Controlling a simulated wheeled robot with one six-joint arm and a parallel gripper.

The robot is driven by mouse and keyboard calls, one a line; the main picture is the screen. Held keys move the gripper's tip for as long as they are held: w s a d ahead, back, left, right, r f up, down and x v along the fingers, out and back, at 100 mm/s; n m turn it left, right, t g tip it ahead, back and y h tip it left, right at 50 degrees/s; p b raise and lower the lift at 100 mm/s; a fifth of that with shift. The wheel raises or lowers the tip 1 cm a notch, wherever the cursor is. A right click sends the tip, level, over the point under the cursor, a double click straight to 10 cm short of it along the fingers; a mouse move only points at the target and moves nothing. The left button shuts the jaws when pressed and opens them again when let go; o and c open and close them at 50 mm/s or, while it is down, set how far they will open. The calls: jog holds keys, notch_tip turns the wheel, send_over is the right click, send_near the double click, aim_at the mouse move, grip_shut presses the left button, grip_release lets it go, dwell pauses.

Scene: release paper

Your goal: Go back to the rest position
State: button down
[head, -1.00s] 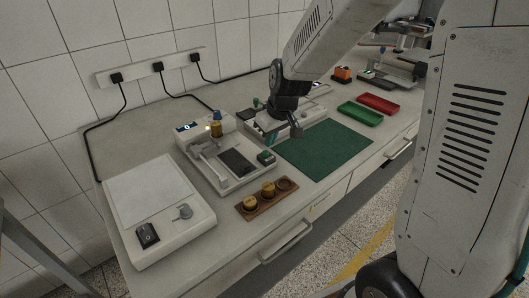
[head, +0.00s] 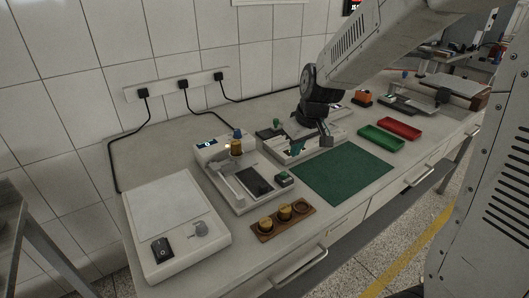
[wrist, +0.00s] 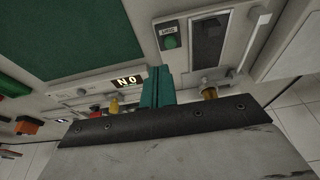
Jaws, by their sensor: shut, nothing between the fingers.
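My gripper (head: 326,139) hangs from the dark wrist at the end of my arm in the head view. It is shut and empty. In the picture it overlaps the right end of the second white device (head: 285,151), behind the green mat (head: 343,173); its exact height cannot be told. In the wrist view the green mat (wrist: 75,35) shows at upper left.
A white device with a dark plate (head: 254,181) and a flat white unit with a black switch (head: 178,228) stand at left. A wooden holder with brass pieces (head: 283,221) lies near the front edge. Green (head: 381,138) and red (head: 399,128) trays lie right of the mat.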

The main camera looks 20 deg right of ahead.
jog(key=s+r+m+g, duration=0.1)
jog(key=s+r, duration=0.4)
jog(key=s, duration=0.9)
jog(key=s+r+m+h, duration=0.1)
jog(key=s+r, duration=0.4)
jog(key=s, duration=0.9)
jog(key=shift+s+d+m+g, duration=0.3)
jog(key=shift+m+g, duration=0.1)
jog(key=shift+m, duration=0.4)
dwell(4.4)
